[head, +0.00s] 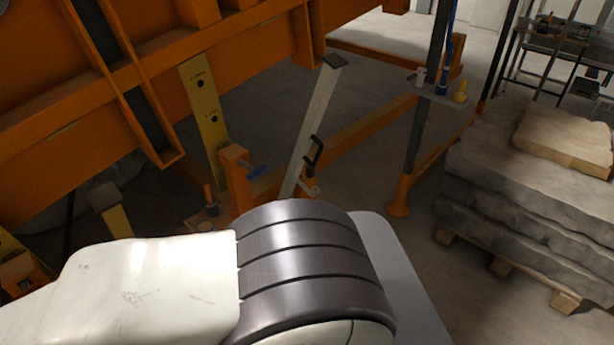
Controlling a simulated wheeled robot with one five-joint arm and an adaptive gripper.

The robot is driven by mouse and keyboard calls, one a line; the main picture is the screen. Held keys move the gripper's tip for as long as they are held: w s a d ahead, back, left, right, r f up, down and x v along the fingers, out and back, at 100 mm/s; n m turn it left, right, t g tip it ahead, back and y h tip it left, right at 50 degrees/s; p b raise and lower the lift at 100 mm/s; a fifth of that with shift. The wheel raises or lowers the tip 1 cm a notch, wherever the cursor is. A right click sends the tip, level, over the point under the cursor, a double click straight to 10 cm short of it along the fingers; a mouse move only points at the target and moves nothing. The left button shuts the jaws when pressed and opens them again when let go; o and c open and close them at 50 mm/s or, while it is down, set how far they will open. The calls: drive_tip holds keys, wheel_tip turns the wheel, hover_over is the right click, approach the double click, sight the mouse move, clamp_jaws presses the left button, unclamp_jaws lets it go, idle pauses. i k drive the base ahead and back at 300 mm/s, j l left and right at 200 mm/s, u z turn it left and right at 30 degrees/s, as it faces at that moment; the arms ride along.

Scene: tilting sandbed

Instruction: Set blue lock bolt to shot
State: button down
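A small blue bolt (257,171) sticks out to the right of an orange upright bracket (236,178), just right of the foot of a yellow bar with holes (201,90). I take it for the blue lock bolt; it is too small to tell whether it is shot or drawn. My gripper is not in view. My white arm and its dark ribbed joint fill the lower left and middle, and hide the floor below the bracket.
A pale slanted post (311,125) with a black handle (313,152) stands right of the bolt. The big orange tilted frame (60,125) overhangs the left. A dark post (424,130) on an orange foot stands further right. Stacked stone slabs (520,200) block the right side.

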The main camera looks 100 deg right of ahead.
sight(255, 173)
drive_tip(key=z, duration=3.15)
